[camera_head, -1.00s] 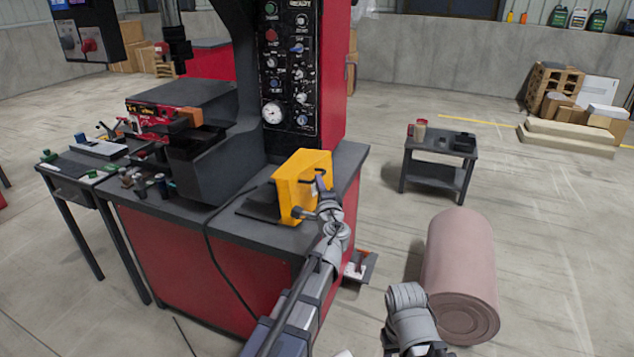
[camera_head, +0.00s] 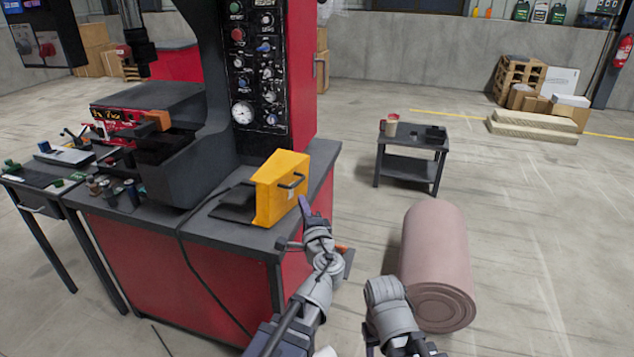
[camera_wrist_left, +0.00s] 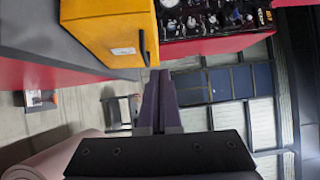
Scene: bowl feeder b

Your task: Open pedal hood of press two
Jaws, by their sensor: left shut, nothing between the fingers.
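The yellow pedal hood (camera_head: 268,192) stands on the dark top of the red press cabinet, with a black plate (camera_head: 232,207) beside it on the left. A dark bar handle (camera_head: 293,181) is on its right face. My left gripper (camera_head: 304,203) is shut and empty, just below and right of the handle and apart from it. In the left wrist view, the shut fingers (camera_wrist_left: 160,98) point up past the hood (camera_wrist_left: 105,32), and the handle (camera_wrist_left: 143,48) is left of their tips. Of my right arm only grey links show; its fingers are not visible.
The black press column (camera_head: 208,115) and the control panel (camera_head: 258,65) rise behind the hood. A small dark table (camera_head: 411,142) is farther back. The floor between them is clear.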

